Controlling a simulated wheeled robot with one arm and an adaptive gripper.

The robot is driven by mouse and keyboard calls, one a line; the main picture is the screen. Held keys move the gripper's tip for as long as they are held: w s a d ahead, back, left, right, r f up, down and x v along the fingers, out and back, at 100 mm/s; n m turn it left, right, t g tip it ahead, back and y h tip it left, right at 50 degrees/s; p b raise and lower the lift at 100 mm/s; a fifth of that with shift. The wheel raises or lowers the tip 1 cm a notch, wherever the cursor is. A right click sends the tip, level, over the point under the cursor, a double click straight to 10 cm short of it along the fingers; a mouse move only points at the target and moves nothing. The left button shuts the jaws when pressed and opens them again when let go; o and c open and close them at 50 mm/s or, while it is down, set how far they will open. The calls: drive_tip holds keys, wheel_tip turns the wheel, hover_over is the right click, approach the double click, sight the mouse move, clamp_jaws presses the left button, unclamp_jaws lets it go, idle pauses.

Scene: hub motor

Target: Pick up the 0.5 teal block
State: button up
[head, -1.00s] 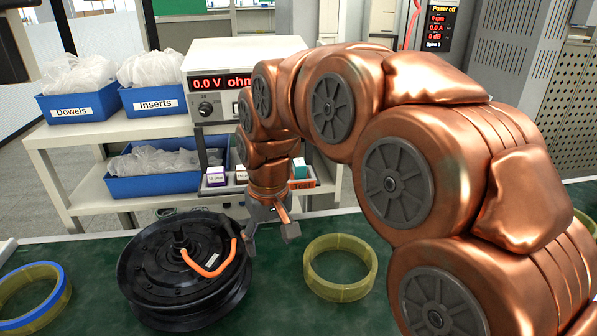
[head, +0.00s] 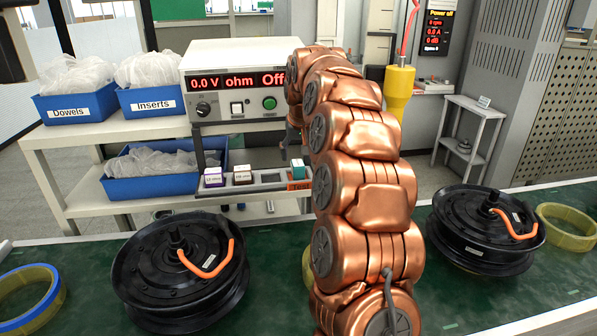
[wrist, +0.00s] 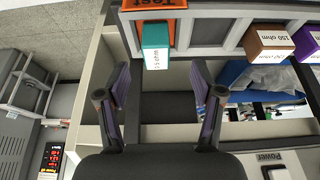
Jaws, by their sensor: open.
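The teal block (wrist: 155,45) sits in a tray slot by the orange Test label (wrist: 152,4); its white face carries a small ohm label. In the head view the teal block (head: 297,169) shows just left of my arm. My gripper (wrist: 160,82) is open and empty in the wrist view, its two fingers apart, one on each side below the block in the picture, not touching it. In the head view my gripper is mostly hidden behind my arm.
A brown block (wrist: 268,42) and a purple block (wrist: 307,42) sit in the same tray (head: 267,187). The ohm meter (head: 236,80) stands above it. A blue bin (head: 150,186) is beside the tray. Hub motors (head: 180,270) and rings (head: 30,295) lie on the green bench.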

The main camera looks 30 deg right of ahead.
sight(299, 165)
drive_tip(key=shift+d+p+x, duration=0.15)
drive_tip(key=shift+p+x, duration=0.4)
drive_tip(key=shift+x, duration=1.3)
drive_tip(key=shift+d+p+x, duration=0.15)
drive_tip(key=shift+p+x, duration=0.4)
drive_tip(key=shift+x, duration=1.35)
drive_tip(key=shift+r, duration=0.1)
clamp_jaws()
